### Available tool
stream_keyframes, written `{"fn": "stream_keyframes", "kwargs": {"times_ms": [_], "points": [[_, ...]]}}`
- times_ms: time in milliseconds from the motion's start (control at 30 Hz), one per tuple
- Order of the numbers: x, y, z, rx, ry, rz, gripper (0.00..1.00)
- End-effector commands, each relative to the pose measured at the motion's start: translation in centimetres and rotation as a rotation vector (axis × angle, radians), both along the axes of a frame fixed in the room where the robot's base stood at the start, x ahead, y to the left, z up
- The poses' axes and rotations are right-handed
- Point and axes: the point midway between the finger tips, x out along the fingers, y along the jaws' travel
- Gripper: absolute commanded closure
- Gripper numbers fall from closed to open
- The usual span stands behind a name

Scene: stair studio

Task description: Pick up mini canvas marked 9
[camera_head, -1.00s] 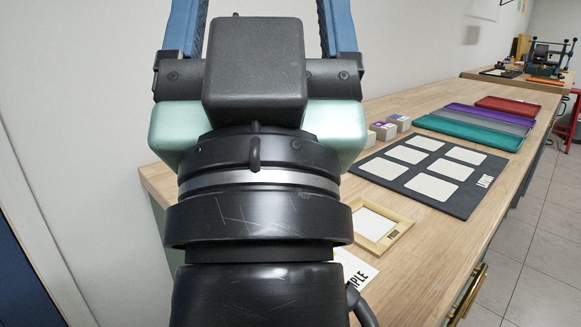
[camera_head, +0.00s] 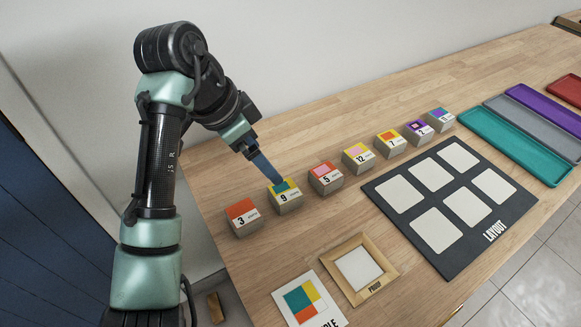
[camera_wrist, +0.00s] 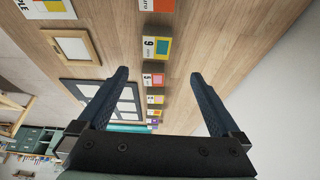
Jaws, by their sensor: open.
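The far finger is hidden in the head view.
Canvas 3 (camera_head: 243,217) and canvas 5 (camera_head: 326,178) stand on either side, with small gaps. More canvases, such as 12 (camera_head: 358,157), continue rightward. The LAYOUT board (camera_head: 400,222), PROOF frame (camera_head: 334,279) and sample card (camera_head: 283,294) lie in front. Coloured trays (camera_head: 503,146) lie right.

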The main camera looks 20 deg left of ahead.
Motion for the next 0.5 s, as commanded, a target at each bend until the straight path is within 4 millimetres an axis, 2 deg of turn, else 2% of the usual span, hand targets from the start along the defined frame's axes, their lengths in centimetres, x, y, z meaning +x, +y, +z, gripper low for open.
{"fn": "stream_keyframes", "kwargs": {"times_ms": [100, 300, 500], "points": [[-0.1, -0.1, -1.6, -0.007, 0.023, -0.009, 0.00], [0.9, -1.1, -5.0, -0.007, 0.022, -0.008, 0.00], [1.7, -1.6, -7.0, -0.004, 0.019, -0.007, 0.00]]}}
